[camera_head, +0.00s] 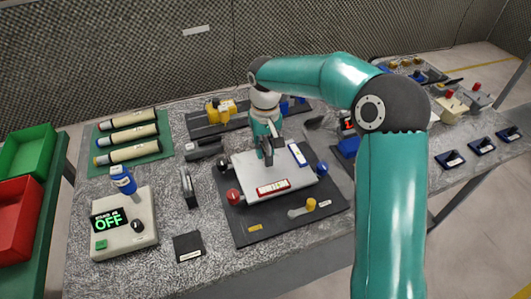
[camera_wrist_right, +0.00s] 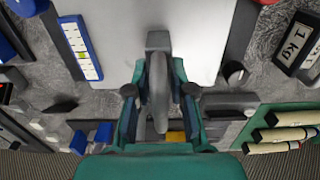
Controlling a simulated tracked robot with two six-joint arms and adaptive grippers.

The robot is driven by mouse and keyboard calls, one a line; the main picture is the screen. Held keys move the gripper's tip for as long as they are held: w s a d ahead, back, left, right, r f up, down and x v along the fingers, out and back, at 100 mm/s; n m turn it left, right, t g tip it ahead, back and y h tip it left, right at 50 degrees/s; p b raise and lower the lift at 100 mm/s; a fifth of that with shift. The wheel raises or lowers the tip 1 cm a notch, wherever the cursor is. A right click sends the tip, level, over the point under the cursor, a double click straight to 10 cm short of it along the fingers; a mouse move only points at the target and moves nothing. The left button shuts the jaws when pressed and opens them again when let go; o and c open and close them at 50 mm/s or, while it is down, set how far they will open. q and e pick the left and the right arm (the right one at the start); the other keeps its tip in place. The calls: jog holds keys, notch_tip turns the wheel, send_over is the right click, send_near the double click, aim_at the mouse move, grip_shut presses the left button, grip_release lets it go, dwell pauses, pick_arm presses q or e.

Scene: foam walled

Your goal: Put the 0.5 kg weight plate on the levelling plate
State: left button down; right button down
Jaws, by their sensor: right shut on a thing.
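The levelling plate (camera_head: 245,165) is a light grey, flat square on a dark base board (camera_head: 300,222), with red, blue and dark knobs at its corners. My right gripper (camera_head: 267,148) is above its far part, pointing down. In the right wrist view my right gripper (camera_wrist_right: 158,95) is shut on a thin grey disc seen edge-on, which I take for the 0.5 kg weight plate (camera_wrist_right: 159,85). Its label is not visible, and I cannot tell whether it touches the levelling plate. My left gripper is not in view.
A 1 kg label shows on a dark holder (camera_wrist_right: 297,45); a standing plate (camera_head: 188,188) is left of the base board. A scale-like box (camera_head: 125,225), tubes on a green mat (camera_head: 155,155) and a yellow device (camera_head: 220,110) stand around. My right arm hides part of the right side.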

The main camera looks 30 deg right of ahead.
aim_at(265, 138)
jog(key=shift+f, duration=1.2)
jog(key=c, duration=1)
grip_release()
jog(key=shift+f, duration=0.1)
notch_tip(265, 138, up, 12)
jog(key=shift+r, duration=0.15)
